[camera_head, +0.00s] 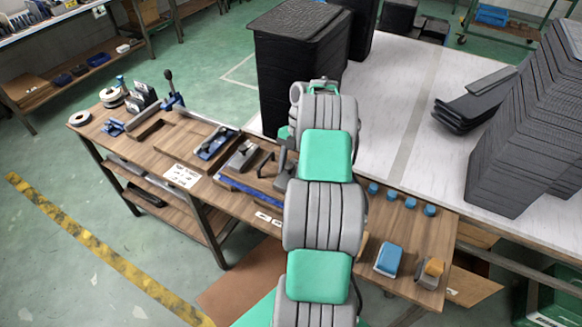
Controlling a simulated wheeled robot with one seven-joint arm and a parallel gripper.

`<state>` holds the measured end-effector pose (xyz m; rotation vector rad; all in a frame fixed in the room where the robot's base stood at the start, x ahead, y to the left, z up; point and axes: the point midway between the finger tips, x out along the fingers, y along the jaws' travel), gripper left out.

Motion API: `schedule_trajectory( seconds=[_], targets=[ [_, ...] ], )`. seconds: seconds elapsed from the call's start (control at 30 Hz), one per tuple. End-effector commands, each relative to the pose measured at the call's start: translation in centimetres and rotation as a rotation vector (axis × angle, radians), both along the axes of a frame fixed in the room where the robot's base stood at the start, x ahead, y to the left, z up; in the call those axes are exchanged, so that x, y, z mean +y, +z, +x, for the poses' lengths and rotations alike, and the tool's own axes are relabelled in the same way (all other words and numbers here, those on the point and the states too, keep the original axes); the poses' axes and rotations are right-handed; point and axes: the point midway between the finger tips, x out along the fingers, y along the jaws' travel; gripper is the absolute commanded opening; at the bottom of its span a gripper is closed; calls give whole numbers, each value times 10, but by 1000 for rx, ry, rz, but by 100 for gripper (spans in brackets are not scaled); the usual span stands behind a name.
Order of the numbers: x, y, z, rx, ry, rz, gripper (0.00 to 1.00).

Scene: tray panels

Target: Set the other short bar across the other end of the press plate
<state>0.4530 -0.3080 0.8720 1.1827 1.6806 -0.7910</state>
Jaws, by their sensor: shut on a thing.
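My arm rises through the middle of the head view and bends down at its top, over the wooden bench (340,232). My gripper and whatever is between its jaws are hidden behind my own arm links. A long blue bar (247,191) lies along the bench's front side, just left of my arm. Dark tools or clamps (242,156) lie behind it. I cannot pick out the press plate or either short bar with certainty; my arm covers that part of the bench.
Several small blue pegs (410,203), a blue block (388,260) and an orange-and-grey piece (431,272) stand on the bench's right part. A white label sheet (183,175) lies left. Tall black tray stacks (292,75) stand on the white table (385,90) behind; another stack (530,130) is at right.

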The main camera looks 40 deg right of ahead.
Motion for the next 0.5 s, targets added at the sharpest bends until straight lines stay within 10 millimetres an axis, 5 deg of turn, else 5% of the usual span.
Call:
schedule_trajectory(
  seconds=[0.33, 0.37, 0.5],
  targets=[
    [-1, -4, 0, -3, 0, -3, 0],
    [-1, -2, 0, -2, 0, -3, 48],
    [-1, -2, 0, -2, 0, -2, 59]
  ],
)
